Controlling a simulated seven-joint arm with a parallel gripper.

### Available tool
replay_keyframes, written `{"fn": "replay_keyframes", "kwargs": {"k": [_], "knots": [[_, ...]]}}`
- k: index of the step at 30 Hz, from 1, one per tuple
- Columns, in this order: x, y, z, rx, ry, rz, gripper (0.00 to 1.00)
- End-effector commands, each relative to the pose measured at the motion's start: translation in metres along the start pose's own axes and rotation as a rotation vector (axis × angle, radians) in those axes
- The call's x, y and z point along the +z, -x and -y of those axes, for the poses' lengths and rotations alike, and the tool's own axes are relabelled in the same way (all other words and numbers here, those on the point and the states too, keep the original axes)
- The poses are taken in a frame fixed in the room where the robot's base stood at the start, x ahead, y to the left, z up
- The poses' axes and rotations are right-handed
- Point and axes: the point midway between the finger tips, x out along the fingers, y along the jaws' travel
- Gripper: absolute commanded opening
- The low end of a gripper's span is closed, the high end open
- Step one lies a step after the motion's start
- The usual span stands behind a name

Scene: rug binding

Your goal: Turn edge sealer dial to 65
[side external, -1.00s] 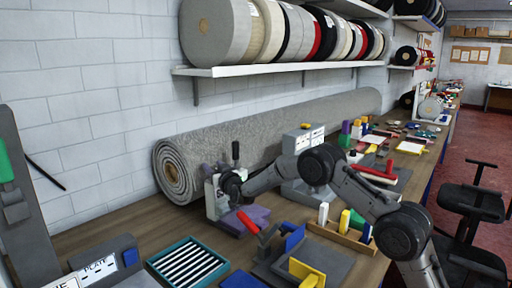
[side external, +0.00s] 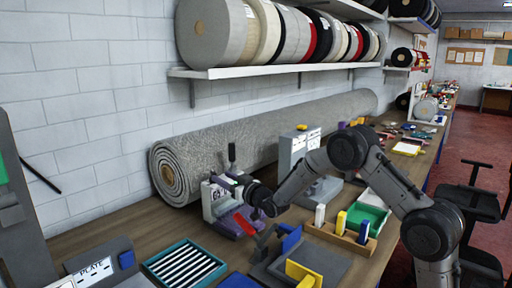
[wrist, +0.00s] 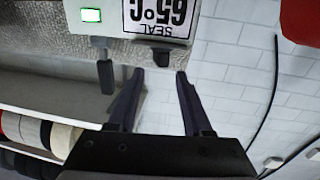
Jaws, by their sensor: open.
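The edge sealer (side external: 210,198) is a pale machine on a purple base, standing on the bench in front of the rolled rug. Its display plate (wrist: 157,17) appears upside down in the wrist view and reads "65°C" with "SEAL". A green light (wrist: 91,15) glows beside it. A dark dial knob (wrist: 155,50) is below the plate in the picture. My gripper (wrist: 159,74) is open, its two dark fingers apart and empty. The fingertips point toward the knob, with a visible gap between. In the side view my gripper (side external: 243,182) is just right of the sealer's front.
The rolled grey rug (side external: 250,135) lies behind the sealer. A teal tray of rods (side external: 186,264), a red-handled tool (side external: 245,222) and a wooden rack (side external: 340,237) stand in front. A grey box (side external: 300,150) is to the right.

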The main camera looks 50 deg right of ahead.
Motion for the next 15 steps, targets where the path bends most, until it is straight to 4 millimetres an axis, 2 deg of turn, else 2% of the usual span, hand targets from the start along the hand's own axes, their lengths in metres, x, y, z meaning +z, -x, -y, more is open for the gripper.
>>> {"fn": "replay_keyframes", "kwargs": {"k": [9, 15], "knots": [[-0.001, 0.047, 0.000, 0.000, 0.001, 0.000, 0.50], [0.009, 0.054, -0.001, 0.002, -0.001, 0.019, 0.50]]}}
